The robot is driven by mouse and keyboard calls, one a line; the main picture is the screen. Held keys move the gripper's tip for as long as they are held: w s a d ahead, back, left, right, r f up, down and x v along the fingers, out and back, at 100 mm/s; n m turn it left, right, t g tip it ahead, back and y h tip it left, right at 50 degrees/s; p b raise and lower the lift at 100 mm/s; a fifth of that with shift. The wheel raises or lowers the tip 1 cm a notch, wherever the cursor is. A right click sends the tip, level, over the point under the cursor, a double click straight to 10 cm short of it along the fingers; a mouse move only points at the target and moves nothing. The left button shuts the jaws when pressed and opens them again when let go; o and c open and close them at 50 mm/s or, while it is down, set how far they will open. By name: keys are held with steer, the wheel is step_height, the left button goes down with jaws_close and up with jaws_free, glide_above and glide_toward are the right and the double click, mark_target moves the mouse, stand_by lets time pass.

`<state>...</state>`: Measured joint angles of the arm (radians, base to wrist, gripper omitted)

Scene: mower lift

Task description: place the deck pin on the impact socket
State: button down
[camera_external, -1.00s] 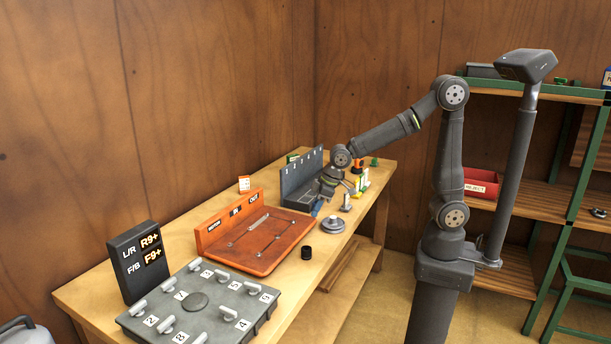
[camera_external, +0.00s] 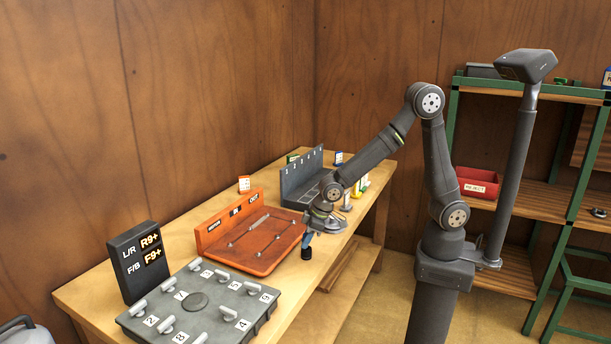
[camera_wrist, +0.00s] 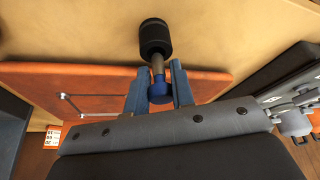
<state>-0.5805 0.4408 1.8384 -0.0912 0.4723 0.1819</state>
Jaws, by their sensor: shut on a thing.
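My gripper (camera_wrist: 158,76) is shut on the deck pin (camera_wrist: 160,91), which has a blue head and a metal shaft. The shaft points at the impact socket (camera_wrist: 155,38), a black cylinder on the table. In the wrist view the shaft's far end meets the socket's near edge; I cannot tell whether it touches, is inside or is just above. In the external view my gripper (camera_external: 311,228) is right above the socket (camera_external: 306,254), pointing down, and the pin's blue part (camera_external: 308,238) shows just over it.
An orange tray (camera_external: 258,262) with a raised back lies left of the socket. A grey rack with numbered slots (camera_external: 300,178) stands behind my gripper. A grey box with handles (camera_external: 262,308) is at the front. The table's right edge is close to the socket.

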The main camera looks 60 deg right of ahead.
steer(key=shift+f, duration=0.15)
steer(key=c, duration=1.2)
jaws_free()
steer(key=shift+c, duration=0.2)
steer(key=v, duration=1.2)
steer(key=shift+r, duration=0.2)
